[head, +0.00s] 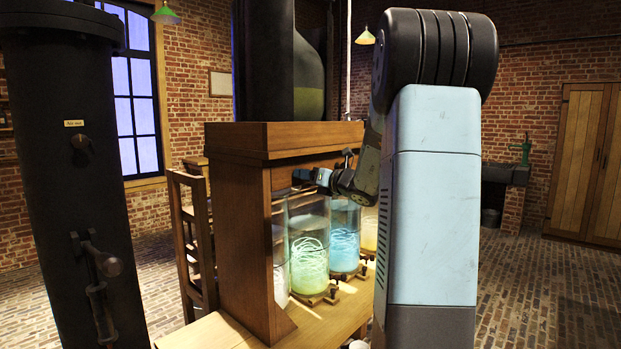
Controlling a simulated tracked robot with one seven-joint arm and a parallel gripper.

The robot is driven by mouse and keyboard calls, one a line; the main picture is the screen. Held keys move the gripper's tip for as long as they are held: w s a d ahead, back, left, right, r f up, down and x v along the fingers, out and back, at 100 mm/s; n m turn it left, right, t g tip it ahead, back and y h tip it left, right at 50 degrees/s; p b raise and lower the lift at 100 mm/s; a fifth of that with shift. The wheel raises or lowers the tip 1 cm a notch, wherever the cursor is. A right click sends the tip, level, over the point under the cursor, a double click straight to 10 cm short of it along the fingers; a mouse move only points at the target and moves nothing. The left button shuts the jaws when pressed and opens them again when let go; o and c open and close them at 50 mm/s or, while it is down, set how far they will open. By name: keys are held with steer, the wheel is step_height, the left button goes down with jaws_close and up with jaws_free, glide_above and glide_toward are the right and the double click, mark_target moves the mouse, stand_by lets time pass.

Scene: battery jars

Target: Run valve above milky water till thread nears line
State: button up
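A row of glass jars stands on a wooden bench under a wooden cabinet. A pale, whitish jar (280,268) at the left is mostly hidden by the cabinet's side. Beside it are a jar with yellow-green coils (309,265), a jar with blue coils (344,248) and a yellowish jar (369,230) partly behind my arm. My gripper (309,177) is above the front of the yellow-green jar, pointing left, near its rim. Its fingers are too small and dark to tell whether they are open or hold a valve. No level line is readable.
The wooden cabinet (240,215) carries a large dark vessel (281,60). Small dark taps (333,297) stand at the jars' bases. A dark column (65,180) with knobs stands far left. Brick floor (545,310) is open at right.

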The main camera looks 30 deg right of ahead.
steer(key=c, duration=0.6)
steer(key=n, duration=0.4)
steer(key=shift+n, duration=1.5)
steer(key=shift+n, duration=1.5)
